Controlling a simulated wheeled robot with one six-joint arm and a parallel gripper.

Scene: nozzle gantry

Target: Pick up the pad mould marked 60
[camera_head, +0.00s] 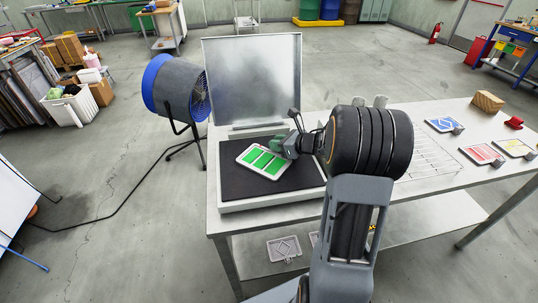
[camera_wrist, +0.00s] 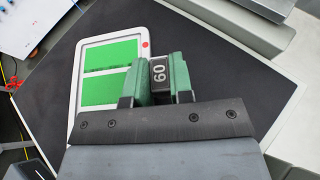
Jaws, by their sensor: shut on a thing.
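The pad mould marked 60 (camera_head: 244,156) is a white-framed plate with green panels, over the black bed of an open-lidded metal box. In the wrist view the mould (camera_wrist: 75,90) is at upper left, with a red dot on its frame. Its dark block marked "60" (camera_wrist: 159,73) sits between the green fingers. My gripper (camera_head: 287,146) is shut on this block at the mould's right side; the fingers also show in the wrist view (camera_wrist: 160,80). My gripper hides part of the mould. I cannot tell whether the mould touches the bed.
The box's raised lid (camera_head: 252,80) stands behind the mould. A wire rack (camera_head: 428,158) lies to the right on the metal table. Blue (camera_head: 441,125), red (camera_head: 482,153) and yellow (camera_head: 513,147) plates lie further right. A large fan (camera_head: 176,90) stands left of the table.

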